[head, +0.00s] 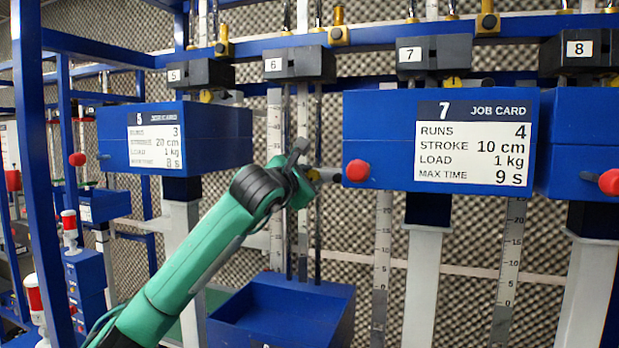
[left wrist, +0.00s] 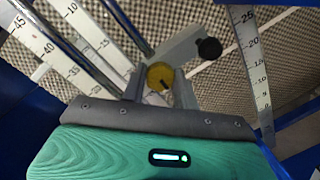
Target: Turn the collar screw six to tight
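The collar screw six shows in the left wrist view as a round yellow knob (left wrist: 160,76) with a dark mark on its face. In the head view only a bit of yellow (head: 313,175) shows beside my left gripper (head: 303,160), below the station 6 block (head: 299,63). In the left wrist view the two grey fingers of my left gripper (left wrist: 157,88) stand apart, one on each side of the knob. I cannot tell whether they touch it. A grey bar (left wrist: 190,49) with a black knob (left wrist: 209,48) extends from behind the screw. My right gripper is not in view.
Blue station 7 box (head: 440,139) with a red button (head: 357,171) stands close right of my gripper. Station 5 box (head: 176,138) is to the left. A blue open bin (head: 285,305) lies below. Vertical rods and rulers (head: 275,150) run behind.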

